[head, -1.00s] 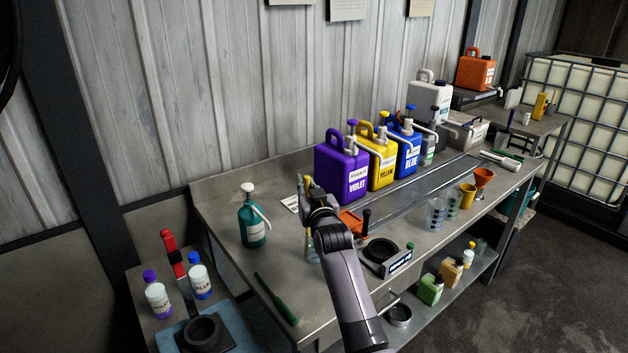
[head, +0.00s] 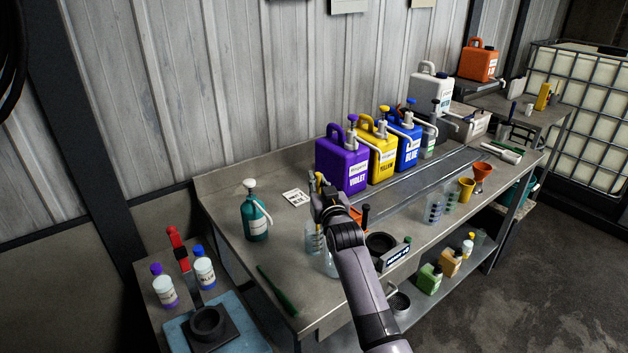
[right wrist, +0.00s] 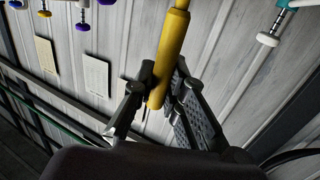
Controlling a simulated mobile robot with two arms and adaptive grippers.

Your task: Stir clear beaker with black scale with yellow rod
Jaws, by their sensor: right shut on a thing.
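My right gripper (head: 322,192) is shut on the yellow rod (head: 318,179), above the near part of the workbench. In the right wrist view, the thick yellow rod (right wrist: 172,55) stands between the gripper's fingers (right wrist: 158,98). Its lower end is hidden in the head view. A clear beaker (head: 312,240) stands just left of my right arm, partly hidden. Another clear vessel (head: 328,264) shows beside the arm. Two more clear beakers with dark marks, a nearer one (head: 434,210) and one behind it (head: 451,200), stand to the right. I cannot tell which scale is black. My left gripper is not in view.
Violet (head: 342,166), yellow (head: 379,157) and blue (head: 408,146) canisters line the bench's back. Bare bench (head: 290,235) shows between.

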